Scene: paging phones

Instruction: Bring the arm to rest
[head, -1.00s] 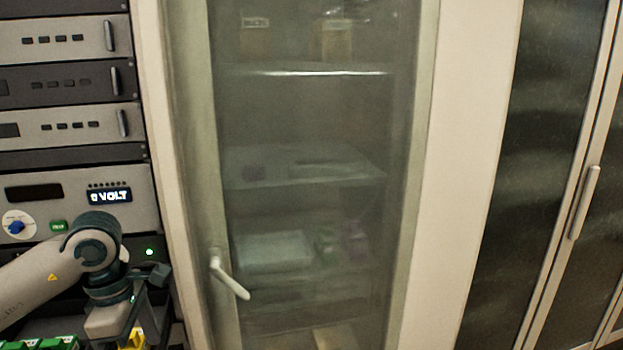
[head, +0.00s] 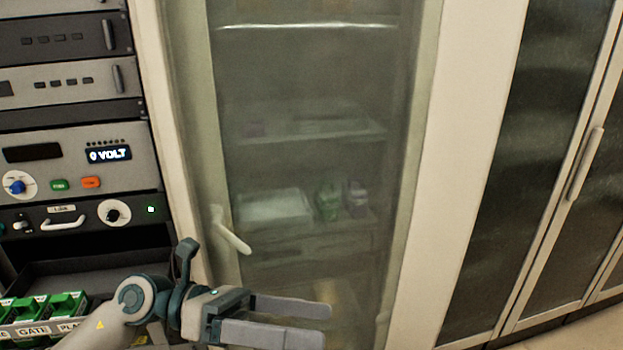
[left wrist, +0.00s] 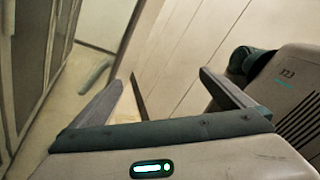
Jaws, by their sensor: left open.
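My left arm comes in from the lower left of the head view. My left gripper (head: 325,325) is at the bottom, in front of the glass-doored cabinet, with its fingers pointing right. Its two fingers are apart with nothing between them. In the left wrist view the open fingers (left wrist: 165,90) also show empty, with the floor and pale panels beyond them. My right gripper is in neither view.
A glass-doored cabinet (head: 300,165) with a white handle (head: 232,232) stands behind the gripper. At left is an equipment rack (head: 75,115) with a "0 VOLT" display. Green labelled bins (head: 45,308) sit at lower left. A dark-panelled cabinet (head: 535,170) stands at right.

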